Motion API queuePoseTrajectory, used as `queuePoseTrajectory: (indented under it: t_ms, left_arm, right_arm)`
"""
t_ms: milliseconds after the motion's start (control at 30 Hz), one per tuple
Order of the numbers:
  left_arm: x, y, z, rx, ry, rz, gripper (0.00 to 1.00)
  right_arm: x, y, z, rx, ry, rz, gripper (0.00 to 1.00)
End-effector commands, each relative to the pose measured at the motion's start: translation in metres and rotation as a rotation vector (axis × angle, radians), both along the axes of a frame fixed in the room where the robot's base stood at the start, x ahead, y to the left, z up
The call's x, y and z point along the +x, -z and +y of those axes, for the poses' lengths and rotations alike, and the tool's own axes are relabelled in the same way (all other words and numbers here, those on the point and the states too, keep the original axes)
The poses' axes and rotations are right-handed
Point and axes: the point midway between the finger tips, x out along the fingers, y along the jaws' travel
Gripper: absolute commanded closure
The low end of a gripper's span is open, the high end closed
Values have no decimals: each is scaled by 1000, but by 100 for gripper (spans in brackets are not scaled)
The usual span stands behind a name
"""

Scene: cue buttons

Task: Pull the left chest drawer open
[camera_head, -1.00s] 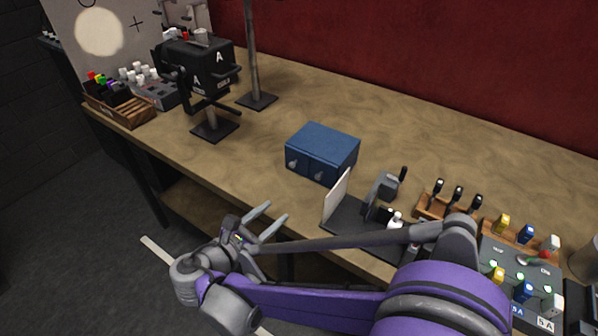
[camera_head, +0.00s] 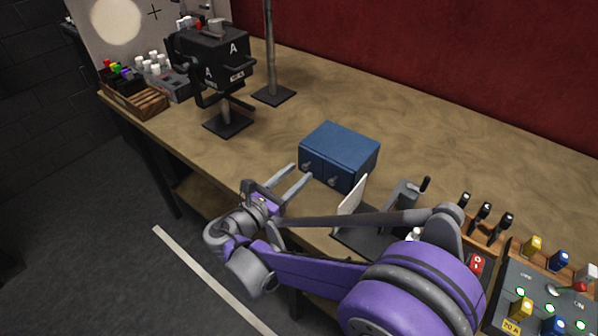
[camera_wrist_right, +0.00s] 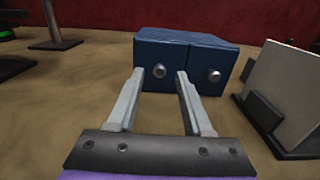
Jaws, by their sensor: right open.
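The blue chest (camera_head: 340,152) stands on the workbench, with two drawer fronts side by side, each with a round grey knob. The left knob (camera_head: 307,167) and the right knob (camera_head: 334,181) show in the head view. Both drawers look closed. My right gripper (camera_head: 294,178) is open and empty in front of the chest, level with its left part. In the right wrist view, the left drawer knob (camera_wrist_right: 159,71) lies between and beyond the two fingertips (camera_wrist_right: 158,76), apart from them. The right knob (camera_wrist_right: 214,76) is to the right of the fingers. My left gripper is out of view.
A white upright panel (camera_head: 352,203) on a dark base stands close to the chest's right. A black lamp (camera_head: 212,62) and a pole base (camera_head: 273,95) stand back left. A control panel (camera_head: 548,296) is at right. The bench behind the chest is clear.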

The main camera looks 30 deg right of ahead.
Motion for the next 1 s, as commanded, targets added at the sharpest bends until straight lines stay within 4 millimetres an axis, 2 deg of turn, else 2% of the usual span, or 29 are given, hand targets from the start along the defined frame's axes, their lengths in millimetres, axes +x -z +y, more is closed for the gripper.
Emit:
queuePoseTrajectory:
  t_ms: [200,467,733,1000]
  left_arm:
    - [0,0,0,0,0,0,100]
    - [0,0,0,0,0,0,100]
    - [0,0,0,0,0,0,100]
    - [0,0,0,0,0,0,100]
  right_arm:
    - [6,0,-14,0,-1,0,50]
    - [6,0,-15,0,-1,0,50]
    - [6,0,-15,1,-1,0,98]
    - [6,0,-15,1,-1,0,100]
